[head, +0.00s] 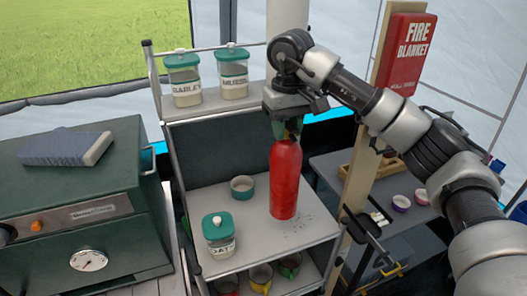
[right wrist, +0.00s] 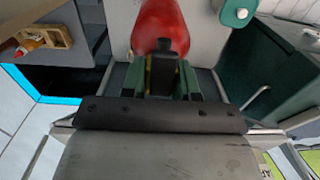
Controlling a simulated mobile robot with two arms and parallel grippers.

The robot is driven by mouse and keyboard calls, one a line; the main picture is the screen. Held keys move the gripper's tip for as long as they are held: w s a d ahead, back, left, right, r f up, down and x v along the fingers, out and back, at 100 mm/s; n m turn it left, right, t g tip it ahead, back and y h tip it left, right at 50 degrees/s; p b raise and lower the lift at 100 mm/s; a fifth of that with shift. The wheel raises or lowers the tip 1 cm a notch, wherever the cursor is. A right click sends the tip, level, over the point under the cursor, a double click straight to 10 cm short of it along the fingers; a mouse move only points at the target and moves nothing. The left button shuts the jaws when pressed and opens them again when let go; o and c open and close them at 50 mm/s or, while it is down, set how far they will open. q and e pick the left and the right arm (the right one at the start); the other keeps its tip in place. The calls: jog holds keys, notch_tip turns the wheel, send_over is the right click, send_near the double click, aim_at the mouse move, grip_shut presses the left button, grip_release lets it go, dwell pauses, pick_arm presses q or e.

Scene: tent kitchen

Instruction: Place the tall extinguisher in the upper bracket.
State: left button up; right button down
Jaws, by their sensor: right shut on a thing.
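A red extinguisher (head: 285,180) is upright over the right part of the trolley's middle shelf; I cannot tell whether its base touches the shelf. My right gripper (head: 285,128) is above it, pointing down and shut on its top. In the right wrist view the red body (right wrist: 160,28) shows just beyond the fingers (right wrist: 160,80). A black bracket (head: 362,226) is on the wooden post (head: 352,200) to the right. A small dark part shows higher on the post beside my arm, too covered to identify as the upper bracket. My left gripper is out of view.
The trolley shelf (head: 255,240) also holds a teal bowl (head: 242,187) and a lidded jar (head: 219,236). Two jars (head: 184,80) stand on the top shelf. Mugs (head: 261,277) sit below. A fire blanket box (head: 408,50) hangs high on the post. A green oven (head: 80,215) stands left.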

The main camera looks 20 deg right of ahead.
aim_at(284, 173)
pick_arm(q)
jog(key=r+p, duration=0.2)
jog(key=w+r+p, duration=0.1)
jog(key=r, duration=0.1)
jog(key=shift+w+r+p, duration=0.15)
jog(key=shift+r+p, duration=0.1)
jog(key=shift+p, duration=0.1)
pick_arm(e)
jog(key=w+a+f, duration=0.2)
jog(key=a+f, duration=0.2)
jog(key=f, duration=0.2)
jog(key=shift+a+f, duration=0.2)
jog(key=shift+f, duration=0.15)
jog(key=shift+f, duration=0.15)
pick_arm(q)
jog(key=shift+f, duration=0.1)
pick_arm(e)
jog(key=c, duration=0.8)
grip_release()
jog(key=shift+c, duration=0.2)
